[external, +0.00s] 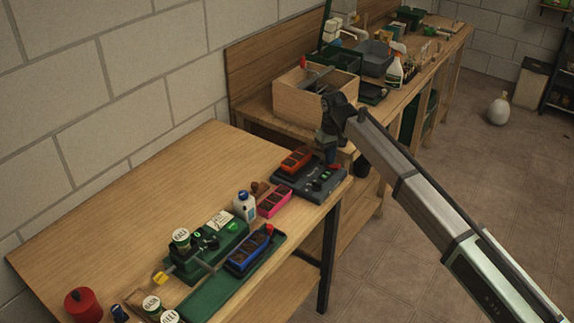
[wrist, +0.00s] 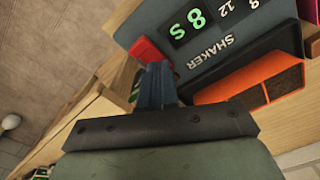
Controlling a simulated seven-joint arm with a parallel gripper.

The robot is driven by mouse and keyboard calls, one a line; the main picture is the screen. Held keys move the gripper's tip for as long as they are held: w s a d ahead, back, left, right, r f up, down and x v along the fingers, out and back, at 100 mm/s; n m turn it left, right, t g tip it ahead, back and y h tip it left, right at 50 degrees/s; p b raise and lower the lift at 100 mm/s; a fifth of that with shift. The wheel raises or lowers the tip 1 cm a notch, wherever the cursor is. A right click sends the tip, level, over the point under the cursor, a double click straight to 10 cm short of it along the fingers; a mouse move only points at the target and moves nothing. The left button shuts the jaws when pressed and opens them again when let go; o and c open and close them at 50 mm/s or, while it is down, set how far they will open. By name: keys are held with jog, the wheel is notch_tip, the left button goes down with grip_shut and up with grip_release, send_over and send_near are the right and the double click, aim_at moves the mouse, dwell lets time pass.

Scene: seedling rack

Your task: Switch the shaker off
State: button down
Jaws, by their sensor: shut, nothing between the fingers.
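The shaker (external: 312,182) is a dark grey box at the right end of the near table. Its front panel fills the top of the wrist view, with the label SHAKER (wrist: 210,51) and lit green characters on a dark display (wrist: 196,18). A red part (wrist: 145,50), perhaps its switch, sits at the panel's edge beside the display. It also shows in the external view (external: 336,167). My gripper (wrist: 156,70) is shut and empty, its blue fingertips close to the red part and partly covering it. I cannot tell whether they touch.
An orange tray of dark soil (wrist: 250,82) sits on the shaker platform. A pink tray (external: 274,202), a white bottle (external: 245,206) and a blue tray (external: 249,252) stand to the left. A wooden box (external: 310,97) stands on the bench behind. The table's back left is clear.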

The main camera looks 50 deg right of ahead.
notch_tip(320, 180, up, 7)
dwell(1.1)
dwell(0.3)
